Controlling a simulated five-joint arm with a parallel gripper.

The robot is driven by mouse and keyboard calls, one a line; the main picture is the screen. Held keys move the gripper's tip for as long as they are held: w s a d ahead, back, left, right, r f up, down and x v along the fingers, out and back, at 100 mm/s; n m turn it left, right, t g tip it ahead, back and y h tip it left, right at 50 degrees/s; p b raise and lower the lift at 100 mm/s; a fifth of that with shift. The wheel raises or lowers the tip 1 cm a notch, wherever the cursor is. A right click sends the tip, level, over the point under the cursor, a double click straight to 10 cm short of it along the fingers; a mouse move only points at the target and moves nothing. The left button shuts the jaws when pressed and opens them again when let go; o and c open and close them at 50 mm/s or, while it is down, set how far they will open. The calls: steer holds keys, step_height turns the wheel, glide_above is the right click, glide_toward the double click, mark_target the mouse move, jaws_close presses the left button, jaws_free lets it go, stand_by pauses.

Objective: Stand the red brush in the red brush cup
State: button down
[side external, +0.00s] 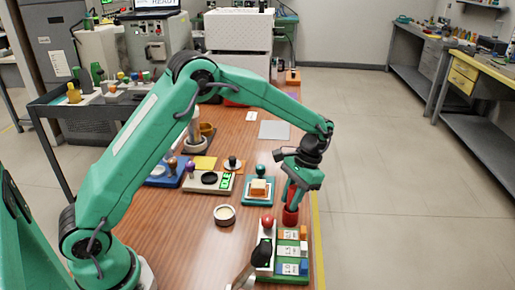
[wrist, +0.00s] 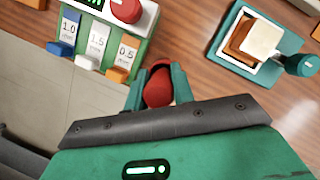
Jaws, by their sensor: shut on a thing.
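My gripper (wrist: 158,82) is shut on the red brush (wrist: 158,88), whose rounded red end shows between the two teal fingertips in the wrist view. In the side view my gripper (side external: 291,195) points down near the table's right edge, just behind the green-and-white panel. A dark red upright shape (side external: 290,216) is directly below the fingers. I cannot tell how much of it is the brush and how much is the red brush cup, or whether the brush is inside the cup. The brush's lower end is hidden.
The panel (side external: 304,264) with a red knob (side external: 267,221) and coloured tabs stands close in front. A black-handled tool (side external: 262,252) leans beside it. A teal tray (side external: 246,199) with a block is to the left, near a round dish (side external: 224,222). Bare floor lies right.

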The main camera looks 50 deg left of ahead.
steer(key=shift+f, duration=0.25)
steer(key=c, duration=1.1)
jaws_free()
steer(key=v, duration=0.7)
steer(key=shift+r, duration=0.35)
